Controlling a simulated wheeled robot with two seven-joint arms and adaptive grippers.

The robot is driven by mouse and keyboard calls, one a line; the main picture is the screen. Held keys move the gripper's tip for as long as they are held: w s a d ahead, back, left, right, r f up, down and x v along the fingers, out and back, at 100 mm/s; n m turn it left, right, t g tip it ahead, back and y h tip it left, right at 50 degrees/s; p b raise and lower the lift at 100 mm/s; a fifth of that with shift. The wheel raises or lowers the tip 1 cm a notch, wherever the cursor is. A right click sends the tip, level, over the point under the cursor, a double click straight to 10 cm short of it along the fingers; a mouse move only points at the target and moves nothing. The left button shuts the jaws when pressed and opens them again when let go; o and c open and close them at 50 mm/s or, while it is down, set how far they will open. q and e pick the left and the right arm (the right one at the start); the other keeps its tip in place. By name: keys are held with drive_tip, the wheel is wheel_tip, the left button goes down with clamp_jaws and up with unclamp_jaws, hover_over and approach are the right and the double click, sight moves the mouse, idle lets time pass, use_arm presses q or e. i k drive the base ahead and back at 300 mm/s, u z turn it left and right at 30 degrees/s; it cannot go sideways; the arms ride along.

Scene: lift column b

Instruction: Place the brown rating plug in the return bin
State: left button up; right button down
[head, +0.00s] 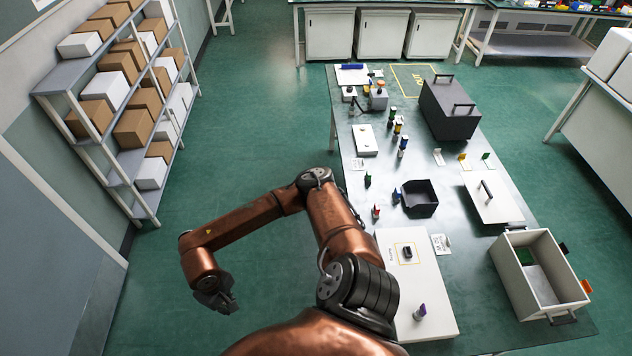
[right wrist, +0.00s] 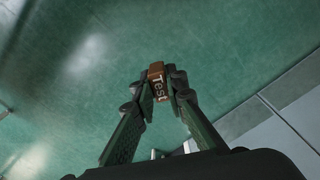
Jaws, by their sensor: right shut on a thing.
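In the right wrist view, my right gripper (right wrist: 160,88) is shut on the brown plug (right wrist: 157,82), a small block with "Test" in white letters, held above the green floor. One copper arm shows in the head view, with its dark gripper (head: 226,302) over the floor left of the table; it appears to be my right one, and no plug can be made out there. My left gripper is not in view. A large pale open bin (head: 512,284) with an orange tab stands at the table's near right. A small black open bin (head: 420,212) stands mid-table. No return label is readable.
The long table (head: 470,225) carries a pale panel (head: 432,285) with a purple-topped plug (head: 420,312), several small coloured plugs, a dark lidded box (head: 448,112) and a flat lid (head: 492,205). A shelf of boxes (head: 75,75) stands left. Floor between is clear.

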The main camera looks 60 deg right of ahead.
sight(417, 199)
drive_tip(key=z, duration=0.55)
drive_tip(key=i, duration=0.9)
drive_tip(key=z, duration=1.95)
drive_tip(key=i, duration=1.1)
drive_tip(key=z, duration=0.75)
drive_tip(key=i, duration=0.6)
drive_tip(key=z, duration=0.15)
